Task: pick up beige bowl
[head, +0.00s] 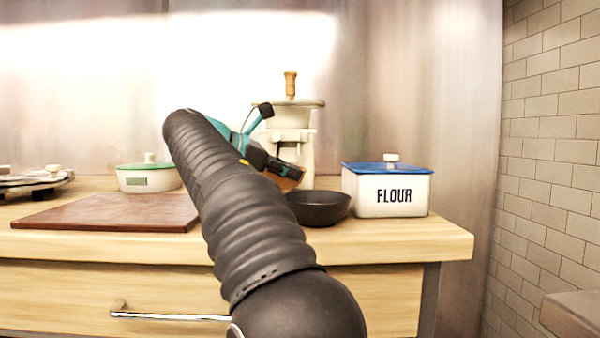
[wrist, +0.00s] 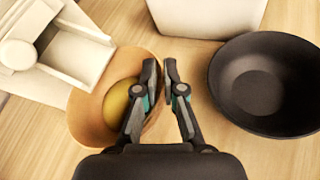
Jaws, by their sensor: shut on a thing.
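The beige bowl (wrist: 88,110) is at the left of the wrist view, with a rounded yellow thing (wrist: 118,100) inside it. My gripper (wrist: 160,72) is shut on the bowl's right rim, with the rim between its two fingers. In the head view a small part of the bowl (head: 292,183) shows beside my gripper (head: 275,168), and my arm hides most of the rest. I cannot tell whether the bowl is touching the counter.
A dark bowl (wrist: 222,82) stands close to the right, also in the head view (head: 322,209). A white flour box (head: 385,195) with a blue lid is right of it. A white mill-like device (head: 292,120) stands behind. A brown board (head: 110,212) and a lidded dish (head: 148,180) are left.

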